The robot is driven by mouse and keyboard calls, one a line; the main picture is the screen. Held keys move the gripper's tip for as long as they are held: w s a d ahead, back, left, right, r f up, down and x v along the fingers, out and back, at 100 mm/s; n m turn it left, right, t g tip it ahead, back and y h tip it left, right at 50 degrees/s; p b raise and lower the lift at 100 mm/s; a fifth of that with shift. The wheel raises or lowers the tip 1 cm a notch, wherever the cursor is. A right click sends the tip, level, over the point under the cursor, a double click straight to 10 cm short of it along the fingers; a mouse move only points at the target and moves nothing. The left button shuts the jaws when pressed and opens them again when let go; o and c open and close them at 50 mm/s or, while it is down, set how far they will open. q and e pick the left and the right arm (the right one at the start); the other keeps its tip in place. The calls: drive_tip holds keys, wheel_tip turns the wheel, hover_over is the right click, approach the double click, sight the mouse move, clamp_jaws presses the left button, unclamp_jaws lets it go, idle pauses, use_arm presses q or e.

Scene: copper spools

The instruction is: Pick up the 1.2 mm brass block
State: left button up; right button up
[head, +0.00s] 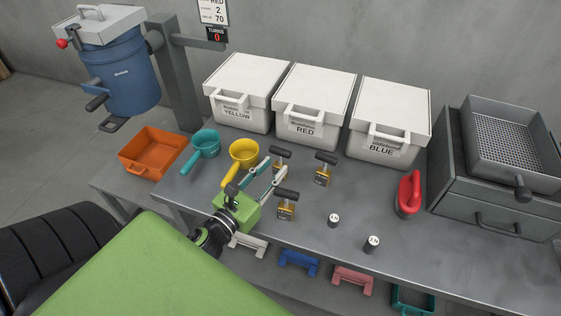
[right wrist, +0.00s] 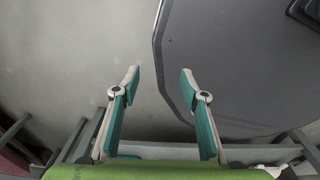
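Three brass blocks with dark T-shaped handles stand on the grey workbench: a back left one (head: 280,168), a right one (head: 322,178) and a front one (head: 286,211). Their size labels are too small to read, so I cannot tell which is 1.2 mm. My left gripper (head: 273,169) is open in the head view, above the bench. Its fingers point toward the back left block, and the front block is just right of it. Contact with any block cannot be made out. My right gripper (right wrist: 160,77) is open and empty in the right wrist view.
Yellow (head: 243,152) and teal (head: 206,143) scoops lie left of the blocks. Two small weights (head: 333,220) (head: 372,244) and a red-handled tool (head: 408,195) stand right. White bins (head: 314,90) line the back. The right gripper is by a dark tabletop edge (right wrist: 240,70).

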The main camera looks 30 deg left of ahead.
sight(279, 161)
use_arm(q)
drive_tip(key=shift+w+a, duration=0.15)
drive_tip(key=shift+w, duration=0.35)
drive_tip(key=w, duration=0.1)
drive_tip(key=w+p, duration=0.1)
drive_tip(key=w, duration=0.1)
drive_tip(key=shift+w+a+f, duration=0.25)
drive_tip(key=shift+f, duration=0.15)
drive_tip(key=shift+w+f, duration=0.1)
drive_tip(key=shift+w, duration=0.35)
use_arm(e)
drive_tip(key=shift+w+a+r, duration=0.25)
drive_tip(key=shift+w+r, duration=0.5)
drive_tip(key=shift+w, duration=0.1)
drive_tip(key=shift+s, duration=0.1)
use_arm(q)
clamp_jaws()
use_arm(e)
drive_tip(key=shift+s+d, duration=0.1)
